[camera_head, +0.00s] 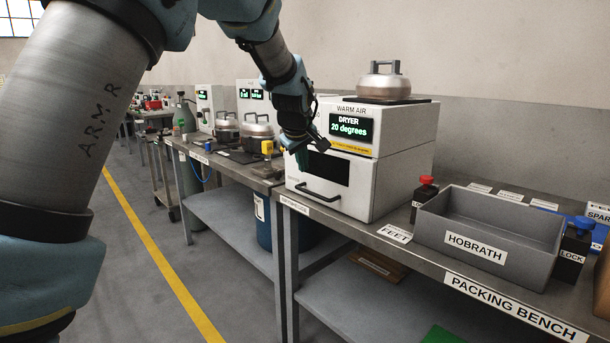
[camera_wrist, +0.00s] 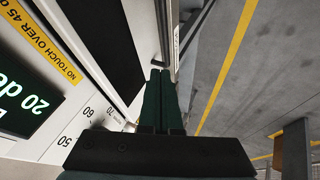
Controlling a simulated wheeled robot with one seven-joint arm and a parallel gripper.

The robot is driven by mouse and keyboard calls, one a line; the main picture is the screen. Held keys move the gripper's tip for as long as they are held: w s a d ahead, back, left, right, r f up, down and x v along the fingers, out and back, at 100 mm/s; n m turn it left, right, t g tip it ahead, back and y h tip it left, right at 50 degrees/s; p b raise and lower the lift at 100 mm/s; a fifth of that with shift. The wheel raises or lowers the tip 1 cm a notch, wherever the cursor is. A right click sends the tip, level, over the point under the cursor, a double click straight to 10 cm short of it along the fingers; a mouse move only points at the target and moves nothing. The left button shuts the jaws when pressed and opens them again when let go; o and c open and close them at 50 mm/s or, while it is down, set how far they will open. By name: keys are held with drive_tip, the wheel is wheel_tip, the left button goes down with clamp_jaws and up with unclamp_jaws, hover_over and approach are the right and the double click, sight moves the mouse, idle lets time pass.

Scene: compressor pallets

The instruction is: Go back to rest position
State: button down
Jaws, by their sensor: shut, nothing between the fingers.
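My gripper (camera_head: 302,158) hangs at the end of my arm, in front of the upper left of the white warm air dryer (camera_head: 390,165). Its fingers also show in the wrist view (camera_wrist: 163,98), dark green, side by side and shut with nothing between them. The dryer's display (camera_head: 351,128) reads 20 degrees. Its door (camera_head: 305,180) looks shut, with a dark handle (camera_head: 318,192) low on the front. In the wrist view the dryer front (camera_wrist: 120,50) lies close on the left of the fingers. I cannot tell whether they touch it.
A metal lidded pot (camera_head: 384,82) stands on the dryer. A grey HOBRATH bin (camera_head: 490,220) and a red-topped black object (camera_head: 424,196) stand on the packing bench (camera_head: 400,252) at right. More pots (camera_head: 257,130) stand farther left. The floor (camera_head: 130,255) beside the yellow line is clear.

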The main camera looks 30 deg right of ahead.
drive_tip(key=v, duration=0.5)
drive_tip(key=w+a+f+g+y+p, duration=0.1)
drive_tip(key=w+a+f, duration=0.15)
drive_tip(key=a, duration=0.85)
drive_tip(key=w+a+f+y+p, duration=0.1)
drive_tip(key=a+f+y, duration=0.15)
drive_tip(key=a, duration=0.95)
drive_tip(key=s+a+f+m+g+p, duration=0.1)
drive_tip(key=s+a+f, duration=0.2)
drive_tip(key=s+a, duration=0.4)
drive_tip(key=s+a+f+m+g+y+p, duration=0.1)
drive_tip(key=s+a, duration=0.6)
drive_tip(key=a, duration=0.8)
drive_tip(key=shift+s+a+f+g+p, duration=0.2)
drive_tip(key=shift+a+f+g+p, duration=0.3)
drive_tip(key=shift+f, duration=0.4)
drive_tip(key=shift+d, duration=0.1)
